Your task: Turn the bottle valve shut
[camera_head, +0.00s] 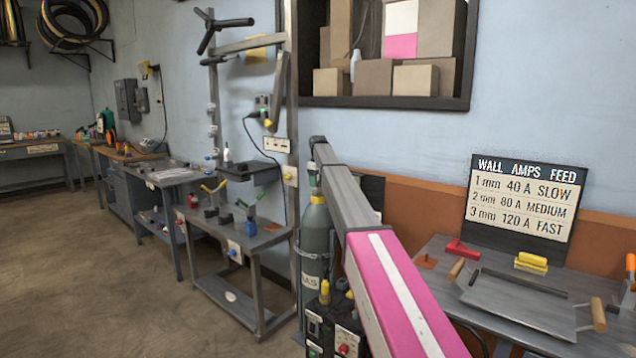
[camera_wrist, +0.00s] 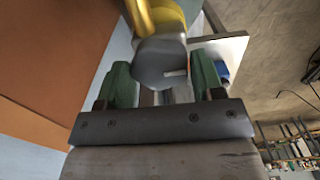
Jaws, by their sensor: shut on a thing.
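The grey gas bottle (camera_head: 316,236) stands upright beside the welding set, with a yellow part at its neck. My pink and grey arm reaches across to its top and hides most of the valve in the head view. In the wrist view a grey rounded valve knob (camera_wrist: 160,62) with a small pale mark sits between the two green fingers of my gripper (camera_wrist: 164,78). The gripper is shut on this knob. A yellow part (camera_wrist: 160,14) lies just beyond it. How far the valve is turned cannot be told.
A black welding set (camera_head: 333,325) stands in front of the bottle. At right is a metal bench (camera_head: 450,292) with a tray and a settings sign (camera_head: 520,205). A grey workbench (camera_head: 235,235) with an upright frame stands at left. The floor further left is clear.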

